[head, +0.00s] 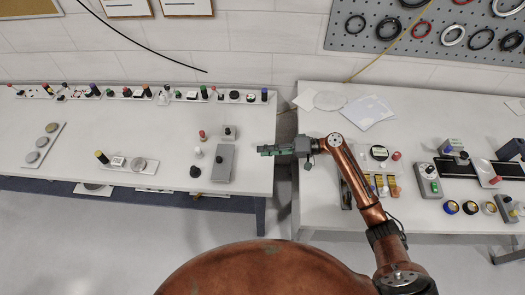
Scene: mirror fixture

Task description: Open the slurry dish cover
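My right gripper (268,150) reaches left from the copper arm, over the gap between the two tables. Its green fingers point left, and I cannot tell whether they are open or shut. No object shows clearly in it. Round grey discs lie on a long plate (34,158) at the far left and on a shorter plate (147,169). My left gripper is not in view.
Small red, white and black pieces stand left of the grey box on the left table (80,135). A row of small fixtures lines its back edge. The right table (320,215) holds papers (367,111), jars and a grey switch box (427,180).

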